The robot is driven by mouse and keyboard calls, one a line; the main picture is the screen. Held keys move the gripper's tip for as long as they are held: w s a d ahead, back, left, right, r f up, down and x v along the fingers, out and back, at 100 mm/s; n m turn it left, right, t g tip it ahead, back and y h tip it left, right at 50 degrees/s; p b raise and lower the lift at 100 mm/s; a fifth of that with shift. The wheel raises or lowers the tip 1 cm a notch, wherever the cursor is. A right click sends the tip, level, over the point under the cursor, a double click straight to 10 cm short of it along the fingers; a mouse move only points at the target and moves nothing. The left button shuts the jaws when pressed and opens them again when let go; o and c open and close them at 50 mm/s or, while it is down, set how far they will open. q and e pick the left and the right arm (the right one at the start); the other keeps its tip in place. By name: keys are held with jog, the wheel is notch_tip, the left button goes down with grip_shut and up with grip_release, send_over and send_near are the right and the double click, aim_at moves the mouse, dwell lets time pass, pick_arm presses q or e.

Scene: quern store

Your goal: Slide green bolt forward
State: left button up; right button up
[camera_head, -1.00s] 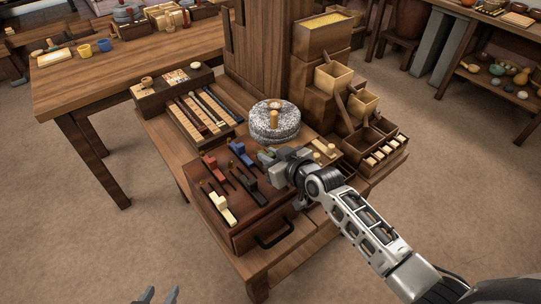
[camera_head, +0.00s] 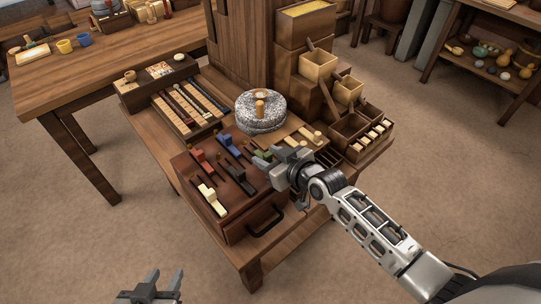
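The green bolt (camera_head: 266,152) shows only as a small patch at the back right of the dark wooden bolt box (camera_head: 238,222). My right gripper (camera_head: 262,160) is right at it and covers most of it. Its fingers point left over the box top; whether they touch or grip the bolt I cannot tell. Red (camera_head: 202,160), blue (camera_head: 228,145), black (camera_head: 238,173) and cream (camera_head: 211,201) bolts sit in slots on the same box. My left gripper (camera_head: 152,284) is open and empty, low at the bottom edge, apart from the box.
A round speckled quern stone (camera_head: 259,114) stands behind the bolt box. A rack of long sliders (camera_head: 188,109) lies to its left. Stepped wooden bins (camera_head: 357,130) stand at the right. A black handle (camera_head: 265,222) sticks out from the box front. The floor at left is clear.

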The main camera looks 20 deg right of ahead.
jog(key=shift+s, duration=0.1)
jog(key=p+v, duration=0.1)
jog(key=v, duration=1.5)
jog(key=shift+d+f, duration=0.1)
jog(key=s+a+f+m+g+h, duration=0.2)
jog(key=s+a+f, duration=0.2)
jog(key=s+f, duration=0.4)
jog(key=shift+a+f, duration=0.4)
jog(key=shift+f, duration=0.4)
